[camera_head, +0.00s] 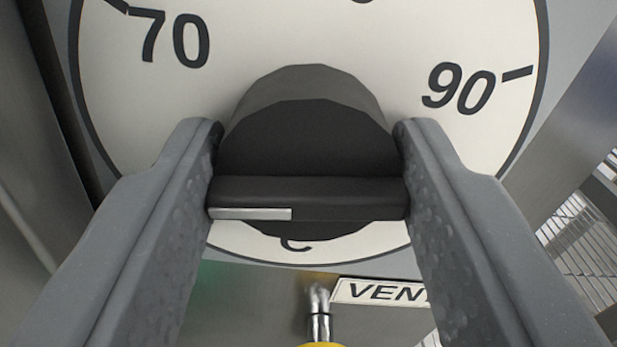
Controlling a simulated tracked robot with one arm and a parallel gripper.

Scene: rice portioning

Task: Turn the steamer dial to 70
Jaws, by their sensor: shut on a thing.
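The steamer dial (290,40) fills the upper middle of the view, a white round face with a dark rim. The number 70 shows at its upper left and 90 at its right, each with a black tick near the rim. The black knob (306,145) sits on the face, with a raised grip bar across its lower part. A silver pointer strip (250,214) lies along the left half of the bar and points left, below the 70 tick in the picture. My gripper (308,155) is shut on the knob, one finger on each side of the bar.
Below the dial is a label plate (375,291) reading "VEN", its end hidden by my right finger. Beside it is a small metal fitting (320,322) with a yellow part below. Wire racks (585,240) show at the right. A dark metal edge stands close at the left.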

